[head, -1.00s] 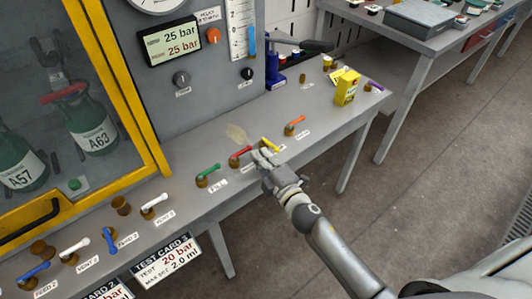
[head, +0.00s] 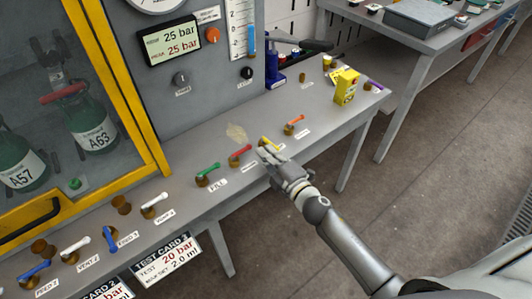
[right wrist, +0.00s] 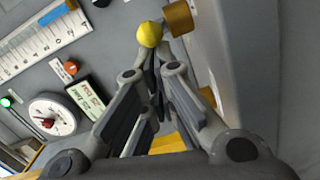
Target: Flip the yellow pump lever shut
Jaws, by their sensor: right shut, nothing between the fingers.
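The yellow lever (head: 270,142) stands on the bench in a row of coloured levers, between the red lever (head: 240,151) and the orange lever (head: 294,121). My right gripper (head: 264,151) is shut and empty, with its fingertips right at the lever's near side; the fingers hide the lever's base in the head view. In the right wrist view the lever's yellow round end (right wrist: 150,34) shows just beyond the shut fingertips (right wrist: 152,58), beside a brass fitting (right wrist: 178,18). I cannot tell whether the fingers touch the lever. My left gripper is not in view.
A green lever (head: 208,170) stands left of the red one. A yellow box (head: 346,87) and a purple lever (head: 374,86) are at the bench's right end. A pressure display (head: 170,42) is on the panel behind. Open floor lies right of the bench.

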